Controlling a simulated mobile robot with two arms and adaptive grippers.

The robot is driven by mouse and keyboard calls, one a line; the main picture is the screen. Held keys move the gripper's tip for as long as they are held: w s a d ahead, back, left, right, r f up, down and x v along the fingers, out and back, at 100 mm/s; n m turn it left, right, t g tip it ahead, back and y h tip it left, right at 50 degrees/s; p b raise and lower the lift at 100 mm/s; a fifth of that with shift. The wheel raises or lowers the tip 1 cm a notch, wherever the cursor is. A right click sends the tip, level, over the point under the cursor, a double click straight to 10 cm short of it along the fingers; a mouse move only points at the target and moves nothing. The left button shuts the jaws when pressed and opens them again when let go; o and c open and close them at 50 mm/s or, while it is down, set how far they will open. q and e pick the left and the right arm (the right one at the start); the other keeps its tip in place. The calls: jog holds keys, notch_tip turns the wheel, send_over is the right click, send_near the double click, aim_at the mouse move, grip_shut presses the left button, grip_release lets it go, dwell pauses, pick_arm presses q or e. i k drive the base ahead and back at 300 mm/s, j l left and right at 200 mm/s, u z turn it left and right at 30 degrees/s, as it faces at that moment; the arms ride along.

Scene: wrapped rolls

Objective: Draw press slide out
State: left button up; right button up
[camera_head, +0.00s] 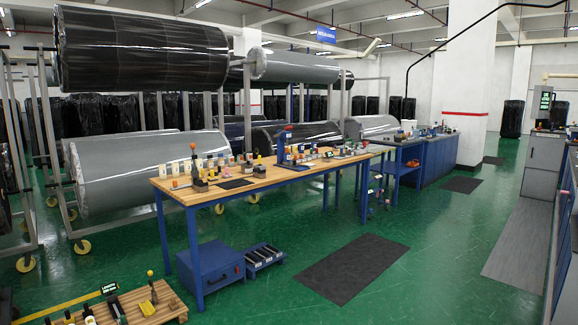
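A small blue press-like device (284,146) stands upright near the back edge of the wooden-topped workbench (234,188), around its middle. It is too small to tell which part is its slide or how far that part sits out. A dark upright lever tool (196,168) stands on the bench's left part and could also be a press; I cannot tell. Neither of my grippers can be made out in the head view.
Large wrapped rolls (140,50) hang on wheeled racks behind the bench. A blue box (211,270) sits below it. A wooden pallet with tools (150,309) lies at lower left. Green floor is open around the dark mat (352,266). Grey cabinets (541,170) line the right.

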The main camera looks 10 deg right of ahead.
aim_at(294, 164)
jog(key=i+l+z, duration=0.3)
jog(key=i, duration=0.8)
jog(key=i+z, duration=0.3)
jog(key=i, duration=0.8)
